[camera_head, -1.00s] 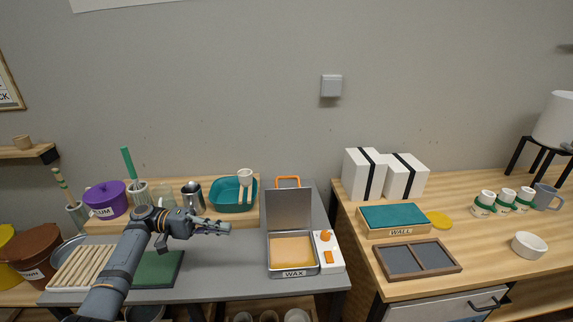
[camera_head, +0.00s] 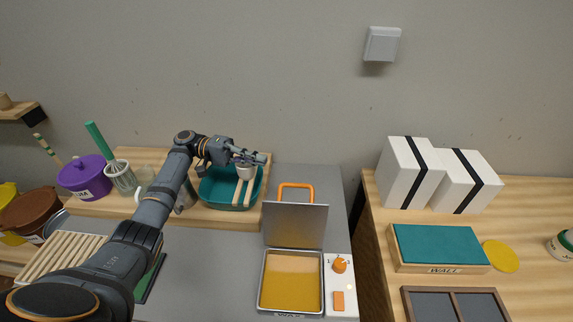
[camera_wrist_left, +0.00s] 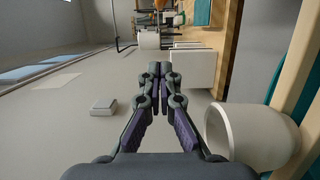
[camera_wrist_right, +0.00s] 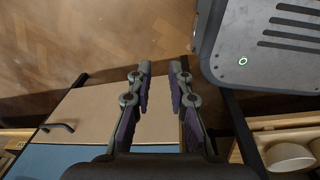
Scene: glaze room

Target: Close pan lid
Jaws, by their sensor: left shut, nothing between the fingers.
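The wax pan (camera_head: 262,285) sits on the grey table, with amber wax in it. Its grey lid (camera_head: 295,225) stands open and upright along the pan's back edge. An orange handle (camera_head: 297,186) sticks up at the lid's top. My left gripper (camera_head: 262,158) is shut and empty, above and left of the lid, over the teal basin, apart from the handle. Its closed fingertips (camera_wrist_left: 160,70) also show in the left wrist view, where the pan is not visible. My right gripper (camera_wrist_right: 161,66) is open and empty, above the floor and a drawer front; it is outside the head view.
A teal basin (camera_head: 217,190) with wooden-handled tools stands left of the lid. A white control panel (camera_head: 341,300) with orange knob adjoins the pan's right side. A gap separates the wooden table at right, which holds white boxes (camera_head: 411,172). A white cup (camera_wrist_left: 245,135) is near my left fingers.

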